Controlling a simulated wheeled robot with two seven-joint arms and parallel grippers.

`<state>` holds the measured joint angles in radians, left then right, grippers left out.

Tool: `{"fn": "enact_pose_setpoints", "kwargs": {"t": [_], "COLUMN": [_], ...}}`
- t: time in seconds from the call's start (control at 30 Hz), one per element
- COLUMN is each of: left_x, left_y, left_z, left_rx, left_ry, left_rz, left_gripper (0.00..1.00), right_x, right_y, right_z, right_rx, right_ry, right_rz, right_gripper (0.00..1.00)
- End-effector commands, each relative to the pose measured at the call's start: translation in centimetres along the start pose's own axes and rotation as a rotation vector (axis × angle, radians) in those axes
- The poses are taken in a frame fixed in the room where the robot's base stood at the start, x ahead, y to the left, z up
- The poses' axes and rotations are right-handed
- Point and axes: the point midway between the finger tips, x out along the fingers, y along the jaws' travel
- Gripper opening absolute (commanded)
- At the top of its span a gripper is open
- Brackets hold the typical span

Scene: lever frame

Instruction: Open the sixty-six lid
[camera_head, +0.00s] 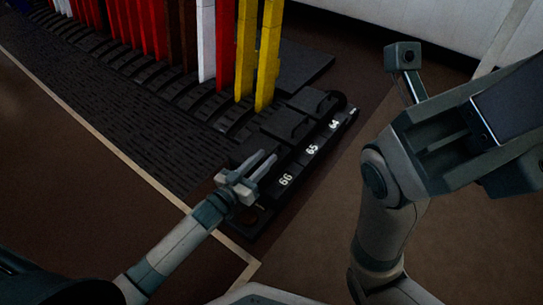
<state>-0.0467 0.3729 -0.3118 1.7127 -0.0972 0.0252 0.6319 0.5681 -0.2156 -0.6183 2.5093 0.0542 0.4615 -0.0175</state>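The sixty-six lid (250,146) is a dark block at the near end of a row of black boxes, above the white number 66. It looks shut, though my gripper partly covers it. My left gripper (269,158) is at this box, with its two fingers apart and pointing toward the lid. I see nothing between the fingers. I cannot tell whether they touch the lid. My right arm stands at the right, and its fingers do not show.
The sixty-five lid (286,124) and sixty-four lid (312,101) sit beyond it in the same row. Tall yellow levers (268,55), red levers (226,45) and a white lever (206,40) rise behind. Brown floor (310,235) is clear at the front right.

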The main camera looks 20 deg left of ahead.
Motion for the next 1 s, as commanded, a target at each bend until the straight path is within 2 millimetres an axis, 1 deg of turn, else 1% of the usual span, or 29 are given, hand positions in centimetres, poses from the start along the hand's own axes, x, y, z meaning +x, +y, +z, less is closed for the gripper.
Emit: {"fn": "enact_pose_setpoints", "kwargs": {"t": [0.03,0.1,0.3,0.5,0.73,0.77,0.8,0.87,1.0], "left_x": [0.9,1.9,3.8,4.4,4.4,4.4,4.4,4.4,4.4], "left_y": [-0.1,-0.1,0.0,0.0,0.0,0.0,0.0,0.0,0.1], "left_z": [0.3,0.3,0.1,0.0,0.0,0.0,0.0,0.0,0.0], "left_rx": [0.000,0.000,0.000,0.000,0.000,0.000,0.000,0.000,-0.001], "left_ry": [0.003,0.002,0.001,0.000,0.000,0.000,0.000,0.000,0.000], "left_rz": [0.001,0.001,0.000,0.000,0.000,0.000,0.000,0.000,0.001], "left_gripper": [0.28,0.28,0.28,0.28,0.28,0.23,0.14,0.00,0.00], "right_x": [-0.4,-0.5,-0.6,-0.5,-0.3,-0.3,-0.3,-0.4,-0.4], "right_y": [-0.3,-0.5,-0.6,-0.3,-0.3,-0.3,-0.4,-0.4,-0.5], "right_z": [-0.4,-0.6,-0.7,-0.7,-0.7,-0.7,-0.7,-0.7,-0.7], "right_rx": [0.007,0.011,0.012,0.006,0.007,0.007,0.007,0.008,0.009], "right_ry": [0.010,0.017,0.016,0.019,0.022,0.022,0.022,0.022,0.020], "right_rz": [-0.005,-0.009,-0.017,-0.013,-0.014,-0.014,-0.014,-0.015,-0.018], "right_gripper": [0.31,0.31,0.31,0.31,0.31,0.31,0.31,0.31,0.31]}}
